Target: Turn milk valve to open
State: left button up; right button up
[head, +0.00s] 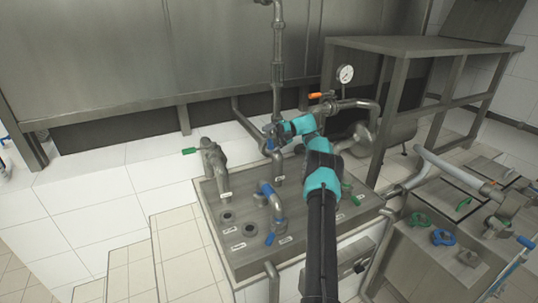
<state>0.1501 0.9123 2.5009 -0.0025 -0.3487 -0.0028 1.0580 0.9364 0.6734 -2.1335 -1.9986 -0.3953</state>
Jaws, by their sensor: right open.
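My right arm reaches up from the bottom, and its gripper (271,129) is at the upright pipe behind the steel panel (240,262). The gripper is open. A blue valve handle (270,145) is just below its fingertips; I cannot tell whether they touch. Another blue handle (266,189) is on a bent pipe nearer the front, and a green handle (189,151) is on a pipe at the left. The panel labels are too small to read, so I cannot tell which valve is the milk valve. My left gripper is not in view.
An orange handle (318,95) and a pressure gauge (345,74) are on pipes right of the gripper. A steel frame table (420,46) stands behind. More valves with green (420,219) and blue (443,237) handles are at the right. Tiled floor at the left is clear.

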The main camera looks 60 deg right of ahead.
aim_at(270, 140)
jog(key=shift+o, duration=0.6)
jog(key=shift+s+a+r, duration=0.3)
jog(key=shift+s+r, duration=0.05)
jog(key=shift+r, duration=0.3)
jog(key=shift+o, duration=0.4)
jog(key=shift+s+a+r, duration=0.1)
jog(key=shift+s+a, duration=0.35)
jog(key=shift+a, duration=0.25)
jog(key=shift+s+a+r, duration=0.1)
jog(key=shift+s+a, duration=0.35)
jog(key=shift+a, duration=0.25)
jog(key=shift+s+a, duration=0.2)
jog(key=shift+a, duration=0.15)
jog(key=c, duration=0.5)
jog(key=shift+s+a+r, duration=0.1)
jog(key=shift+s+a, duration=0.9)
jog(key=shift+a, duration=0.55)
jog(key=shift+s+a+r, duration=0.1)
jog(key=shift+s+a, duration=0.9)
jog(key=shift+a, duration=0.5)
jog(key=shift+s+a, duration=1)
jog(key=shift+a, duration=0.55)
jog(key=shift+c, duration=0.2)
